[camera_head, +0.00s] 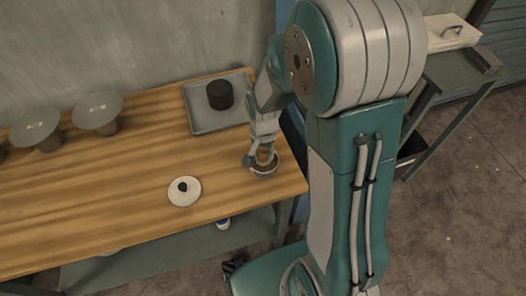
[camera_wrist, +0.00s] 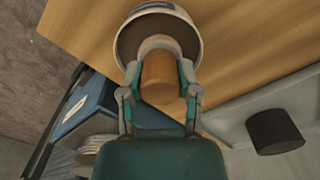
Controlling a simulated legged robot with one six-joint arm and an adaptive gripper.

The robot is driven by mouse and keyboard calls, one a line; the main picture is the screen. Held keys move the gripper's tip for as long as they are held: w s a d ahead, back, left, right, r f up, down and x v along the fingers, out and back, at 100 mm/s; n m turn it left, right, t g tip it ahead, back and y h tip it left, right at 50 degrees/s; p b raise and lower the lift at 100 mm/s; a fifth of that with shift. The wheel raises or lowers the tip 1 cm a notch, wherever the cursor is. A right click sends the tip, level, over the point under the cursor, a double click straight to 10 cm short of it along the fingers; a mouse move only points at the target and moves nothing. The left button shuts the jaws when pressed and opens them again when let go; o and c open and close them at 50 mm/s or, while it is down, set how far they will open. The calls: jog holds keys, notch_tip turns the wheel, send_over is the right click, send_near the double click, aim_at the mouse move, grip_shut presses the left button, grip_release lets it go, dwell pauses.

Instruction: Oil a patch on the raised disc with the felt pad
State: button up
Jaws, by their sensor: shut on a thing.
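My gripper (camera_head: 262,152) is shut on a tan cylindrical piece (camera_wrist: 160,82), seemingly the felt pad's handle, with a paler end (camera_wrist: 160,44) at the bowl. The pale-rimmed bowl (camera_head: 264,173) with a dark inside stands near the table's right end; in the wrist view its rim (camera_wrist: 121,58) surrounds the far end of the held piece. I cannot tell whether the pad touches the bottom. Two grey raised discs on pedestals, a nearer one (camera_head: 36,127) and a farther one (camera_head: 97,107), stand at the table's back left. A third is partly cut off at the left edge.
A grey tray (camera_head: 202,123) with a black cylinder (camera_head: 219,95) lies at the table's back right. A white lid with a black knob (camera_head: 184,191) lies near the front edge. The wooden table (camera_head: 110,195) is clear between lid and discs. A side stand (camera_head: 440,70) holds a pale box.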

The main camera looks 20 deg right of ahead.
aim_at(263, 150)
dwell(0.4)
jog(key=shift+r, duration=3.5)
